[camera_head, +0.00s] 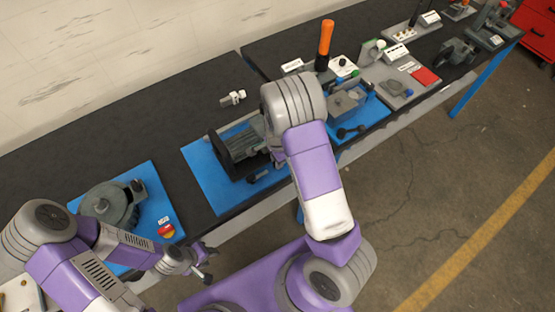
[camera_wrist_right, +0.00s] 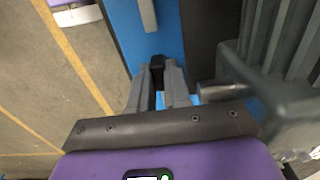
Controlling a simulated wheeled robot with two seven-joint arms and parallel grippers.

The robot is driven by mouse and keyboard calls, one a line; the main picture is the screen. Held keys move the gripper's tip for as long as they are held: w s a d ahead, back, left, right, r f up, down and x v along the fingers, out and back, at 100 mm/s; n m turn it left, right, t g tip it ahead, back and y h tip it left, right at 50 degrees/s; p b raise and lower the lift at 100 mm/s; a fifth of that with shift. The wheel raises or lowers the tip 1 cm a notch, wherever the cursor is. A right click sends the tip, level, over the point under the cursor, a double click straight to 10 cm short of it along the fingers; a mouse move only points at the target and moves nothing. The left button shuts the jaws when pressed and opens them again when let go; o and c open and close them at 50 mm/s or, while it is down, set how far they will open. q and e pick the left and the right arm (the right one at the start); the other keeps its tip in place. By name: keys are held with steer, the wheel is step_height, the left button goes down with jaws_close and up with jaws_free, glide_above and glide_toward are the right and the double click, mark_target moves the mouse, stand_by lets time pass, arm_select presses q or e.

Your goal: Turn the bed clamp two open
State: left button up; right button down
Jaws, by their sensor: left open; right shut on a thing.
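A dark grey ribbed machine (camera_head: 238,150) sits on a blue board (camera_head: 203,178) in the head view. My right gripper (camera_wrist_right: 158,82) is low beside this machine, with its fingers shut on a small black clamp handle (camera_wrist_right: 157,66). I take this handle for bed clamp two, but no label on it is legible. My right arm hides this gripper in the head view. A grey bar (camera_wrist_right: 148,14) lies over the blue board ahead of the fingers. My left gripper (camera_head: 207,262) is open and empty, in front of the bench edge.
A second blue board with a round grey device (camera_head: 110,203) and a red button (camera_head: 167,231) is at the left. A small silver fitting (camera_head: 232,98) lies behind the machine. An orange-handled tool (camera_head: 326,40) stands at the back. The black bench top behind is mostly clear.

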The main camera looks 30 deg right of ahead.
steer(key=c, duration=1.1)
jaws_free()
step_height(320, 180, up, 8)
steer(key=shift+f+p, duration=0.2)
steer(key=shift+p, duration=0.35)
